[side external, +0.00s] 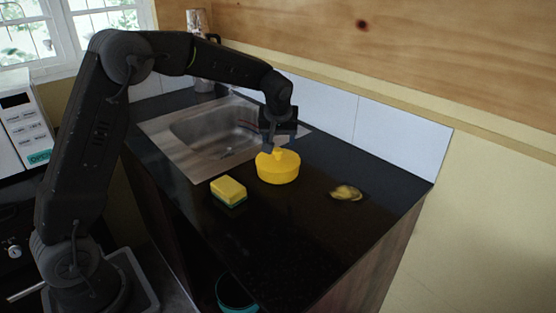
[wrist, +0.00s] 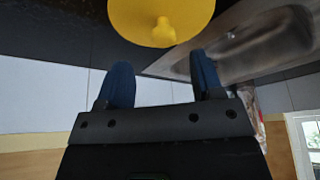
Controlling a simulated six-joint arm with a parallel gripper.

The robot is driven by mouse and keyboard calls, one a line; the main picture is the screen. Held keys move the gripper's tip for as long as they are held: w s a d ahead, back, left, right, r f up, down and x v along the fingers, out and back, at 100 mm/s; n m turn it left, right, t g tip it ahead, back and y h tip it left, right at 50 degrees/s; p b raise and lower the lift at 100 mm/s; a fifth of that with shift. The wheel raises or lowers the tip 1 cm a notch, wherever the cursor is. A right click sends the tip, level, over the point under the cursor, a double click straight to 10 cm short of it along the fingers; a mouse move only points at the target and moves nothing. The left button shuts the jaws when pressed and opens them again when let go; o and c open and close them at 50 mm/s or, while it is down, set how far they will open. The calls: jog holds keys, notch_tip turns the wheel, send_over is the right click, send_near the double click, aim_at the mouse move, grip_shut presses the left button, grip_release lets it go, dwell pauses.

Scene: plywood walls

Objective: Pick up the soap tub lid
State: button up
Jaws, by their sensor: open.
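The soap tub (side external: 278,174) is round and yellow and stands on the black counter in front of the sink. Its yellow lid (side external: 286,158) has a small knob on top and sits on the tub. In the wrist view the lid (wrist: 185,14) shows at the top edge, its knob pointing toward my fingers. My gripper (side external: 275,146) is just above the lid at its knob. In the wrist view my gripper (wrist: 163,75) has its two fingers apart with nothing between them. I cannot tell from these views whether a finger touches the lid.
A yellow and green sponge (side external: 228,190) lies left of the tub. A crumpled yellowish thing (side external: 346,192) lies to the right. The steel sink (side external: 160,130) is behind. The front of the black counter (side external: 285,235) is clear.

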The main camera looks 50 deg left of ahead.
aim_at(278, 149)
jog(key=shift+x, duration=3.35)
jog(key=shift+s+a, duration=0.1)
jog(key=shift+a, duration=0.1)
jog(key=shift+c, duration=0.3)
jog(key=c, duration=0.9)
